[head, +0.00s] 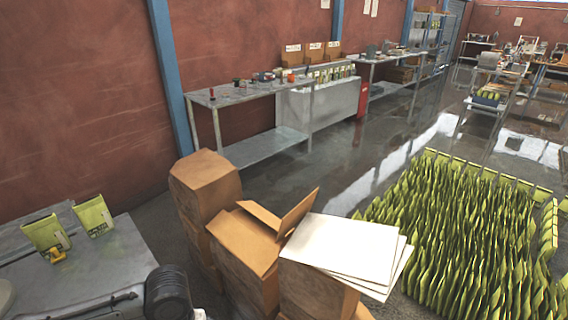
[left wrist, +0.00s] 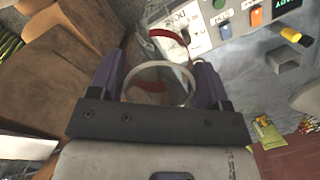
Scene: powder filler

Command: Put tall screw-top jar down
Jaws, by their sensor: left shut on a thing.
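In the left wrist view my left gripper (left wrist: 157,82) is shut on a clear jar, with a dark purple finger on each side of it. The jar (left wrist: 160,66) shows a pale round rim towards the camera and curved red edging beyond it. The jar's far end and what lies under it cannot be made out. In the head view neither the jar nor the left fingers can be made out; only a dark part of my arm shows at the bottom left. My right gripper is in neither view.
A control panel (left wrist: 235,22) with coloured buttons lies beyond the jar, beside a grey worktop. Green pouches (head: 94,216) stand on the metal table (head: 105,262) at left. Cardboard boxes (head: 205,185) stand beside it. Many green pouches (head: 455,240) fill the floor at right.

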